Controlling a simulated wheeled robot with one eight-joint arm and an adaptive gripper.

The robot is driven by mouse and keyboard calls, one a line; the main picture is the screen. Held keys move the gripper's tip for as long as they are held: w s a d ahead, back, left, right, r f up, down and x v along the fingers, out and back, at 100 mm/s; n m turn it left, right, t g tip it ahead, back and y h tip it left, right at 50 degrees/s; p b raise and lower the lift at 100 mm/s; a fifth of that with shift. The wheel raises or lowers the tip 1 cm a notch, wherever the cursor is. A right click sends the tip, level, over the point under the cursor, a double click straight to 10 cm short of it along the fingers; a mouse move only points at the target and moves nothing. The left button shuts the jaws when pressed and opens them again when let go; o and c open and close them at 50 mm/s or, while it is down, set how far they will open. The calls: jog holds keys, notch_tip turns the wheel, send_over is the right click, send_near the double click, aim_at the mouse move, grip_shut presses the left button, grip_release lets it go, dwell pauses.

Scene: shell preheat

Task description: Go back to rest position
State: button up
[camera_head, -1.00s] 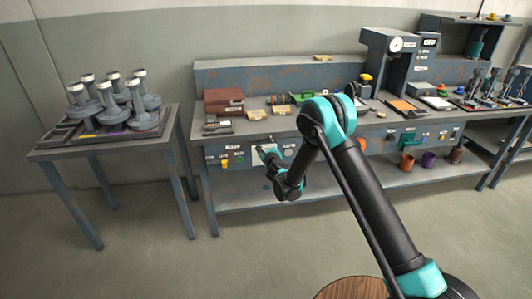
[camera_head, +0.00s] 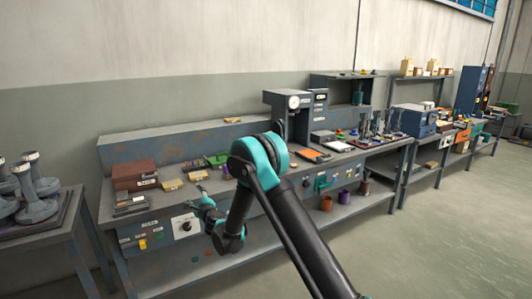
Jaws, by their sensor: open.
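My arm is folded in front of the workbench (camera_head: 165,210). Its elbow is high, and the forearm hangs down and left to the wrist. My gripper (camera_head: 202,197) is small in the picture, in front of the bench's front edge beside the control panel. It is open and I see nothing held in it. The fingertips are too small to tell whether they touch the bench. The forearm and elbow hide part of the bench top and panel.
A side table with grey flared shells (camera_head: 35,209) stands at the left edge. The bench carries a brown box (camera_head: 134,174) and a gauge press (camera_head: 290,103). A blue machine (camera_head: 415,119) is farther right. Floor (camera_head: 440,240) at right is clear.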

jog(key=s+d+r+n+g, duration=0.1)
jog(key=s+d+r+n, duration=0.25)
jog(key=d, duration=0.25)
jog(key=s+d+r+n+g+y, duration=0.1)
jog(key=s+d+r+n, duration=0.1)
jog(key=d+r+n, duration=0.35)
jog(key=s+d+r+n+g, duration=0.2)
jog(key=s+d+r+n, duration=0.1)
jog(key=d, duration=0.3)
jog(key=s+d+f+n+g+h, duration=0.2)
jog(key=s+d+f+h, duration=0.1)
jog(key=s+d, duration=0.8)
jog(key=s+d+f+n+g+h, duration=0.2)
jog(key=s+d+f, duration=0.4)
jog(key=s+d, duration=0.4)
jog(key=s+d+f+n+g+h, duration=0.2)
jog(key=s+d+f+h, duration=0.3)
jog(key=s+d, duration=0.6)
jog(key=d+n+h, duration=0.1)
jog(key=d, duration=0.3)
jog(key=shift+s+f+g, duration=0.25)
jog(key=shift+s+g, duration=0.05)
jog(key=shift+s, duration=0.05)
